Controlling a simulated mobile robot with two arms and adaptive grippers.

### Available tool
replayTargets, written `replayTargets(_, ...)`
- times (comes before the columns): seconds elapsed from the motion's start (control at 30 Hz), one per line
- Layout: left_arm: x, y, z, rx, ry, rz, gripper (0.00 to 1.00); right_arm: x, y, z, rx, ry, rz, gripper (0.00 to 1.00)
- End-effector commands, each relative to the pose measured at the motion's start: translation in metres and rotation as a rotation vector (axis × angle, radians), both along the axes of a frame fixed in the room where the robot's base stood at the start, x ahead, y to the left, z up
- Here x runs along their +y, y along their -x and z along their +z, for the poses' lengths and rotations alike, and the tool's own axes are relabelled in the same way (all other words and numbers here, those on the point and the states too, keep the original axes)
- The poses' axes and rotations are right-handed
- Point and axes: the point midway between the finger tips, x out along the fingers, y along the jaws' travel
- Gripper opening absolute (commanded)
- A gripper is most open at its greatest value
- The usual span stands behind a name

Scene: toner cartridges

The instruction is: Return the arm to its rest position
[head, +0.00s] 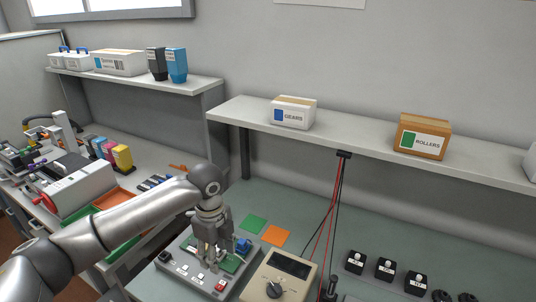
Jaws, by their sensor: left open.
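My left arm comes in from the lower left and bends downward at the wrist. My left gripper (212,256) points down over a grey test fixture (171,262) on the bench. Its fingers are apart, close above a green circuit board (231,264) in the fixture. I see nothing held between them. Whether the fingertips touch the board cannot be told. The gripper hides part of the board and fixture. My right gripper is not in view.
A beige meter (281,276) stands just right of the fixture, with red and black leads hanging behind. Black knobbed boxes (386,268) sit further right. Green (253,223) and orange (275,236) squares lie behind. A shelf (358,147) with boxes overhangs. Toner cartridges (121,158) stand left.

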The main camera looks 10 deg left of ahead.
Motion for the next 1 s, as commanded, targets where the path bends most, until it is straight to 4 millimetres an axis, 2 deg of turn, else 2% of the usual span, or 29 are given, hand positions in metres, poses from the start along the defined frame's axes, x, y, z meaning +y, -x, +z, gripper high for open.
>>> replayTargets(0.17,-0.029,0.021,-0.028,-0.002,0.036,0.018,0.5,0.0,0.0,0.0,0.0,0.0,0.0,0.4)
replayTargets(0.27,-0.055,0.042,-0.05,-0.013,0.08,0.061,0.5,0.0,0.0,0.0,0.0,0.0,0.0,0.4)
replayTargets(0.4,-0.088,0.072,-0.073,-0.033,0.159,0.159,0.5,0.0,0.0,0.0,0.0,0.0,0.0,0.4)
replayTargets(0.6,-0.119,0.112,-0.093,-0.054,0.275,0.367,0.5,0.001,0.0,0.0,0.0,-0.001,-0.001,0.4)
replayTargets(0.8,-0.126,0.147,-0.103,-0.064,0.37,0.648,0.5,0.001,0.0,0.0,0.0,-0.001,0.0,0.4)
replayTargets(1.0,-0.104,0.182,-0.111,-0.08,0.416,0.988,0.5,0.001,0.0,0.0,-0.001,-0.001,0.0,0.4)
